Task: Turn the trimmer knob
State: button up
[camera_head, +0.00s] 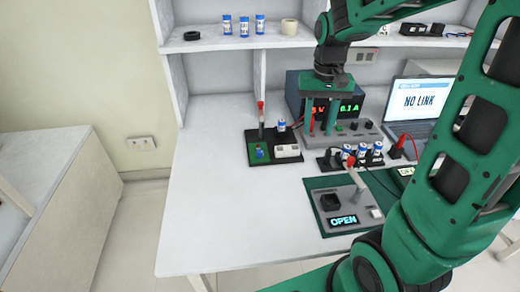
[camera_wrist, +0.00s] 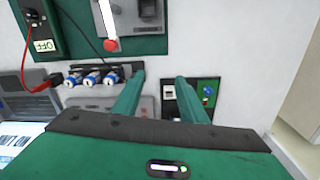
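The trimmer knob appears to be the small blue knob (camera_head: 259,152) on the green left part of a dark board (camera_head: 262,164) on the bench. It also shows in the wrist view (camera_wrist: 208,91), beyond and right of my fingers. My gripper (camera_head: 320,132) points down, its two green fingers apart, with nothing visible between them. In the head view it hangs to the right of the board, in front of the power supply. In the wrist view (camera_wrist: 160,77), the right finger hides part of the board. The knob's marking is too small to read.
A red-tipped lever (camera_head: 261,106) and a white block (camera_head: 287,151) stand on the same board. A power supply (camera_head: 350,104), a battery holder (camera_head: 330,164), an "OPEN" fixture (camera_head: 343,221) and a laptop (camera_head: 420,101) are to the right. The bench's left front is clear.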

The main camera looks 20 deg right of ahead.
jog(key=n, duration=0.2)
send_over(260, 151)
notch_tip(260, 151, down, 7)
notch_tip(260, 151, down, 10)
jog(key=shift+s+f, duration=0.1)
jog(key=shift+f, duration=0.15)
grip_shut()
